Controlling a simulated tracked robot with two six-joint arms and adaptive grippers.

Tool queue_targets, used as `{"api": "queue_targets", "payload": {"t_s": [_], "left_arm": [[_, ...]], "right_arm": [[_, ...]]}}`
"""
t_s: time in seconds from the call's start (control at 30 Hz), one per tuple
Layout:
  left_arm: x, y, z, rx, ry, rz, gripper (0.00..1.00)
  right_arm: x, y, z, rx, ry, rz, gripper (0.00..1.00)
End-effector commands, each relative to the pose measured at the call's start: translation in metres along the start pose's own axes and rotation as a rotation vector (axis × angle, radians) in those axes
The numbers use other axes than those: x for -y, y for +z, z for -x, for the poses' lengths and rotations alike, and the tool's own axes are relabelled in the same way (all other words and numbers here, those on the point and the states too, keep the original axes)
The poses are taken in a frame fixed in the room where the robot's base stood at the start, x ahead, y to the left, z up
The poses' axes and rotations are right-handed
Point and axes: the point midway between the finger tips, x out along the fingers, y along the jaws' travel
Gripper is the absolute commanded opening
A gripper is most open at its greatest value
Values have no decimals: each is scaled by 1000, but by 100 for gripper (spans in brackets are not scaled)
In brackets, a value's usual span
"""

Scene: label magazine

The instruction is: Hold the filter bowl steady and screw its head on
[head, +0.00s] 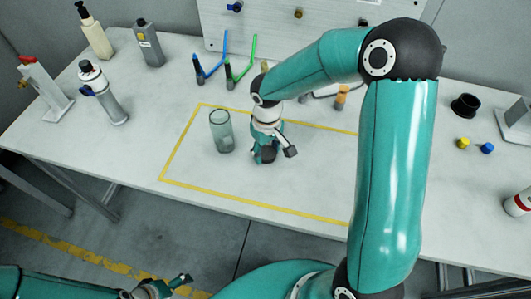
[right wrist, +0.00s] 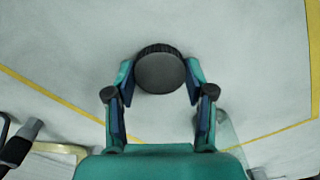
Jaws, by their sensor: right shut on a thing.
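The filter bowl (head: 221,132) is a clear greenish cup standing upright on the table inside the yellow outline. Part of it shows at the lower right of the right wrist view (right wrist: 229,136). My right gripper (head: 266,155) is just right of the bowl, pointing down. In the right wrist view its fingers (right wrist: 159,82) are shut on the filter head (right wrist: 159,73), a round black cap with a ridged rim. The head is apart from the bowl; its height above the table is unclear. My left gripper (head: 178,284) is at the bottom left, in front of the table; its jaw state is unclear.
A yellow outline (head: 183,138) marks the table. Bottles (head: 96,32), a grey container (head: 149,44) and a white cylinder (head: 103,95) stand at the left. A black ring (head: 465,105) and small yellow (head: 463,143) and blue (head: 487,148) pieces lie right. The front left table is clear.

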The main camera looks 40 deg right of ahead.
Motion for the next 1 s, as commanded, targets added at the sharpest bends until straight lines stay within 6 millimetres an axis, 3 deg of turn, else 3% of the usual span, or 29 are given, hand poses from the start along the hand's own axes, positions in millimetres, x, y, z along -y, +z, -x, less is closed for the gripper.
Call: {"api": "queue_targets", "payload": {"t_s": [0.37,0.57,0.77,1.0], "left_arm": [[0,0,0,0,0,0,87],[0,0,0,0,0,0,87],[0,0,0,0,0,0,87],[-1,0,2,0,0,0,87]], "right_arm": [[0,-1,4,-2,0,0,40],[0,-1,23,-4,1,1,40],[1,-2,63,-7,0,1,40],[1,-2,132,-8,0,1,40]]}}
